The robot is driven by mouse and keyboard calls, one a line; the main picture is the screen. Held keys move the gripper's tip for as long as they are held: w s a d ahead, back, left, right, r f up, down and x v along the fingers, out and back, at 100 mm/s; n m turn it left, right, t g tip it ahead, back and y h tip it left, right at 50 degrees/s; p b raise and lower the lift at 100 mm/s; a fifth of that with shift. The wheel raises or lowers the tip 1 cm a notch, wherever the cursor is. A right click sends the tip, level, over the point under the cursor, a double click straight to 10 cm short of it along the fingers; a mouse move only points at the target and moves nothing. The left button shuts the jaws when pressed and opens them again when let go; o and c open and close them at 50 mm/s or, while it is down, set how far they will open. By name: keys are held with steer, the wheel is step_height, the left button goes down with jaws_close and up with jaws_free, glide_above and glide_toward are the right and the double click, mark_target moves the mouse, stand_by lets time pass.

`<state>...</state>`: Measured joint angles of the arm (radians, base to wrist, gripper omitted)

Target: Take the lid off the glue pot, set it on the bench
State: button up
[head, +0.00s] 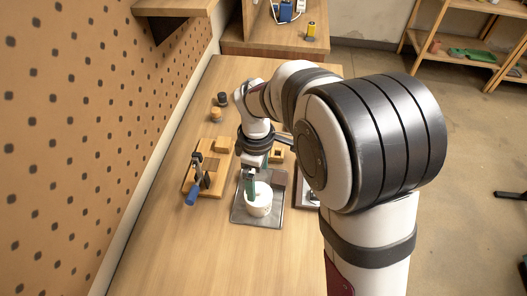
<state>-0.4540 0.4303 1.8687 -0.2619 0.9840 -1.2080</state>
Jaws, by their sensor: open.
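The white glue pot (259,207) stands upright on a dark grey tray (240,218) on the wooden bench. My gripper (251,188) points down over the left and back part of the pot, with its jaws open. A green part shows at the gripper's tip. I cannot tell whether the gripper touches the pot. The gripper hides part of the pot's top, and the lid is too small and covered to make out clearly.
Left of the tray, a wooden board (214,186) holds a clamp with a blue handle (192,194). Small black and orange items (216,114) stand farther back. A pegboard wall (80,130) runs along the left. The front of the bench (190,260) is clear.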

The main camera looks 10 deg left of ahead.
mark_target(258, 188)
step_height(258, 188, down, 6)
steer(key=shift+r, duration=0.1)
steer(key=shift+w, duration=0.1)
steer(key=c, duration=1)
